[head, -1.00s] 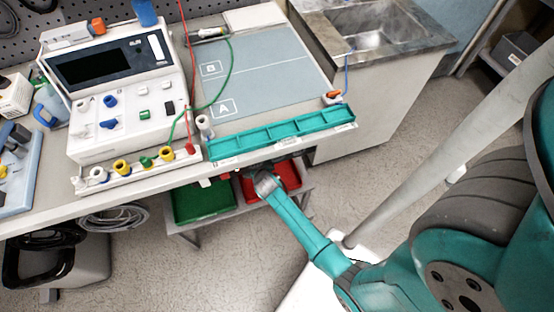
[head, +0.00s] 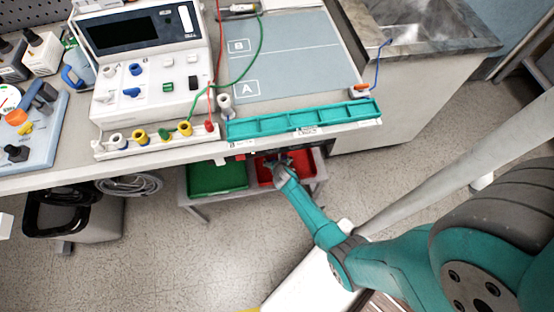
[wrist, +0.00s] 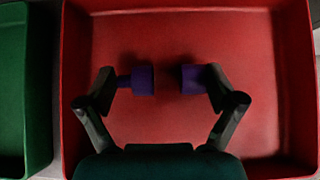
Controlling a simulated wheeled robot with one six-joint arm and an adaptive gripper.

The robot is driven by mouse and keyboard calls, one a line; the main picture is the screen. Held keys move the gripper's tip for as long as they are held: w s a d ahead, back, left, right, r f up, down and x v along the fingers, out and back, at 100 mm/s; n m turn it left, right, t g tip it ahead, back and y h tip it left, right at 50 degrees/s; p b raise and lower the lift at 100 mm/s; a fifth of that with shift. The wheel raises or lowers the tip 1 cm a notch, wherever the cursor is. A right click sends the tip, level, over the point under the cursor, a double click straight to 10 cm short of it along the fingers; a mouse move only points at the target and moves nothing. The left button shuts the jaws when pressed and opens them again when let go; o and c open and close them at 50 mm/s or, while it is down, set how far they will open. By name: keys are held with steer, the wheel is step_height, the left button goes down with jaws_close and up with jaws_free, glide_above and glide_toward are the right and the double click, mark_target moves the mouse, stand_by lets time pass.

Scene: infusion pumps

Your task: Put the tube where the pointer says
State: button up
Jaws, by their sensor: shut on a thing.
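My gripper (wrist: 168,80) is low over the red bin (wrist: 280,60), under the table's front edge; the head view shows its end at the red bin (head: 308,172). Its two purple pads face each other with a dark reddish gap between them. It is shut on the tube, but the tube's outline is too dark to make out. A round dial (head: 8,98) with coloured marks is cut off at the left edge; its pointer is too small to read. The grey mat (head: 290,70) has areas marked A and B.
The green bin (head: 217,178) stands left of the red one. The white pump (head: 150,70), teal tray (head: 300,120) and socket strip (head: 130,148) stand on the table above. Red and green lines hang in front of the pump. A sink (head: 430,25) is at right.

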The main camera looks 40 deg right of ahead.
steer(key=shift+f, duration=0.2)
steer(key=o, duration=0.7)
steer(key=shift+o, duration=0.2)
steer(key=shift+r, duration=0.1)
steer(key=v, duration=1.2)
steer(key=shift+s+a, duration=0.1)
steer(key=shift+a, duration=0.05)
